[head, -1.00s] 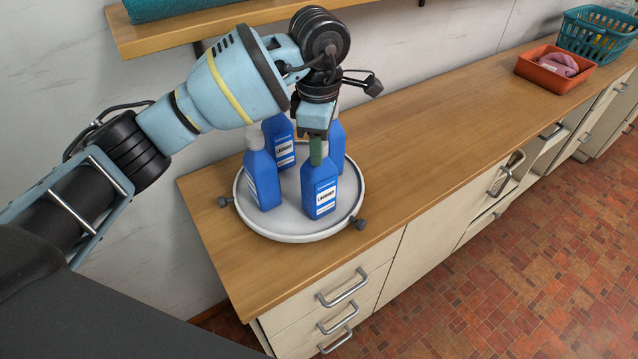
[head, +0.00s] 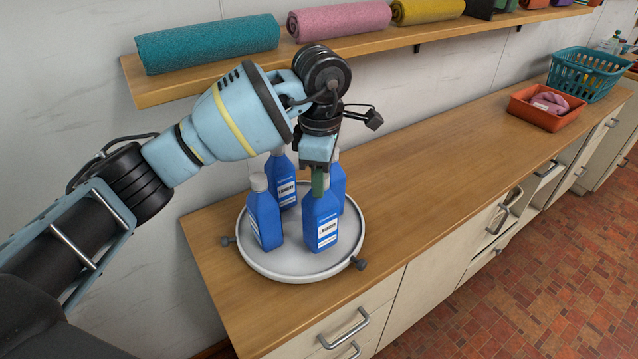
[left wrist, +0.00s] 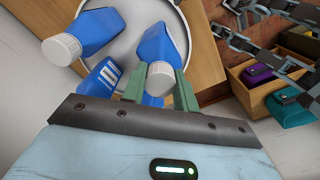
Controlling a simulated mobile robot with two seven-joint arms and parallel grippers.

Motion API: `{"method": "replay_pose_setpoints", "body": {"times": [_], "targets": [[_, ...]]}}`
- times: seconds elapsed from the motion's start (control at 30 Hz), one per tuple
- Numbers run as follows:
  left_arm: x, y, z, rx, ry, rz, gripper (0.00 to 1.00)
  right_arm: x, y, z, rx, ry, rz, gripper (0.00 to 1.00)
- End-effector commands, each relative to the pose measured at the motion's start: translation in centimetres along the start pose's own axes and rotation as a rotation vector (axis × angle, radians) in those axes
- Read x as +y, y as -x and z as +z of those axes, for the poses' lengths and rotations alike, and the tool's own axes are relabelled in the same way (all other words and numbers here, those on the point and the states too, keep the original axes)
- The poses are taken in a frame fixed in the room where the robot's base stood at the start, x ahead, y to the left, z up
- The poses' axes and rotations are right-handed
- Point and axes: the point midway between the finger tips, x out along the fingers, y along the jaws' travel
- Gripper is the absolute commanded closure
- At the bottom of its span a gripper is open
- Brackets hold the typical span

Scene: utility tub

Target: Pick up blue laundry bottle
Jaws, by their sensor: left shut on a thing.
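Several blue laundry bottles with grey-white caps stand close together on a round white tray (head: 283,275). My left gripper (head: 318,183) points down and is shut on the cap of the front right bottle (head: 321,222), whose label faces the head camera. In the left wrist view that bottle (left wrist: 157,46) has its white cap between the green fingers (left wrist: 160,80). The bottle looks upright and over the tray; I cannot tell whether its base touches. Other bottles stand at left (head: 264,215), behind (head: 283,180) and right behind (head: 337,180). My right gripper is not in view.
The tray stands at the near end of a wooden counter (head: 430,165) with drawers below. A shelf (head: 230,80) with rolled towels is above. The counter is clear up to an orange tub (head: 545,108) and a teal basket (head: 585,75).

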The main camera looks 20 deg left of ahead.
Motion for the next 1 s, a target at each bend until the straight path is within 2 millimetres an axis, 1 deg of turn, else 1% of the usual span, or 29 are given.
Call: {"method": "replay_pose_setpoints", "body": {"times": [0.03,0.13,0.37,0.47,0.57,0.67,0.7,0.8,1.0], "targets": [[0.0,0.8,0.0,-0.001,0.000,0.005,1.00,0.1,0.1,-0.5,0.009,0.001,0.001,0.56],[0.0,1.6,0.0,0.000,0.000,0.006,1.00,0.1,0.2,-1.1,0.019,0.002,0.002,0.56],[-1.9,1.8,-0.5,0.000,-0.001,0.005,1.00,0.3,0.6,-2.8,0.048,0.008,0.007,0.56],[-3.0,2.1,-0.9,0.000,-0.001,0.009,1.00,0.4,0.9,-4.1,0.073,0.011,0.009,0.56],[-4.7,2.5,-1.3,0.001,-0.002,0.012,1.00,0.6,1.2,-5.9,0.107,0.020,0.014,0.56],[-6.9,3.1,-1.9,-0.001,-0.002,0.019,1.00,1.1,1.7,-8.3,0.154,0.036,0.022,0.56],[-7.9,3.3,-2.2,-0.001,-0.002,0.022,1.00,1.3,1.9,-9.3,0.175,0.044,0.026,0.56],[-9.7,2.5,-2.6,-0.002,-0.004,0.009,1.00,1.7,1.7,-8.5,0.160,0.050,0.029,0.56],[-12.8,2.2,-3.5,0.000,-0.003,-0.001,1.00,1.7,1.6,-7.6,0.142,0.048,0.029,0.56]]}}
